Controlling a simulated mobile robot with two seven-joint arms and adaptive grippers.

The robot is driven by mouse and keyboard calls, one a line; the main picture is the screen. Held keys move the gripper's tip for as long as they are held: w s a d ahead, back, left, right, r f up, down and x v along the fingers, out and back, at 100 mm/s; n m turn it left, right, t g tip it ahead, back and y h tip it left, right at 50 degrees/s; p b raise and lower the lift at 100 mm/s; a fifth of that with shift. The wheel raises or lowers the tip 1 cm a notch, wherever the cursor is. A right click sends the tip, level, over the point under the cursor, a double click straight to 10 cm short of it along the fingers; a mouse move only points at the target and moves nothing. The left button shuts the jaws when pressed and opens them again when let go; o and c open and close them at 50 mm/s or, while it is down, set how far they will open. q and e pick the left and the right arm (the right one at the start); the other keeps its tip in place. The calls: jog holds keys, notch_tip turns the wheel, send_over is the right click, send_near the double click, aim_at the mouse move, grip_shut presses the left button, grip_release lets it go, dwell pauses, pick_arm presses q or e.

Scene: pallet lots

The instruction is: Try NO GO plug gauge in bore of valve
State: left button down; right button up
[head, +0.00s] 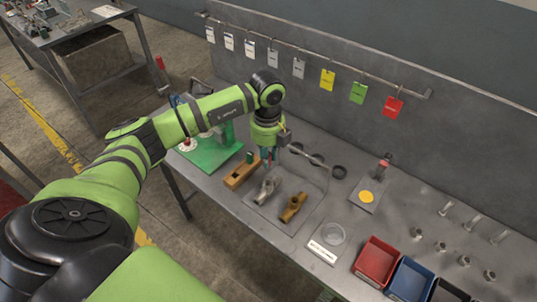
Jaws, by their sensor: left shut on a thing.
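My left gripper (268,153) is over the bench, pointing down, just behind the silver valve. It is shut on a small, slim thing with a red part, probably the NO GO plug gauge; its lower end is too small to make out. A silver-grey valve (265,189) and a brass valve (293,207) lie side by side on a grey plate (275,214). A wooden block (241,173) is left of the silver valve, with a small green-topped piece (250,157) at its back end. I cannot tell whether the held thing touches the valve. My right gripper is out of view.
Red (376,262) and blue (410,280) bins stand at the front edge. A green base (212,158) is at the left. Coloured tags (358,93) hang from a rail.

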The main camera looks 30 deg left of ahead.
pick_arm(q)
jog(key=shift+d+f, duration=0.1)
jog(key=shift+f, duration=0.15)
notch_tip(320, 180, down, 4)
jog(key=b, duration=0.3)
jog(key=shift+f+b, duration=0.65)
jog(key=shift+f, duration=0.05)
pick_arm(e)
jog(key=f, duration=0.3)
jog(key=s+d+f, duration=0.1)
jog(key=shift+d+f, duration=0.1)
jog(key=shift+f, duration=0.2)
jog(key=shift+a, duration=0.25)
pick_arm(q)
jog(key=shift+f+b, duration=0.6)
jog(key=shift+f, duration=0.2)
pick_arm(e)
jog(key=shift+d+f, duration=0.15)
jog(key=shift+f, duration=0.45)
pick_arm(q)
jog(key=shift+r, duration=0.2)
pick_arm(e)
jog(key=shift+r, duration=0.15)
pick_arm(q)
jog(key=shift+r+p, duration=2)
jog(key=shift+r, duration=0.5)
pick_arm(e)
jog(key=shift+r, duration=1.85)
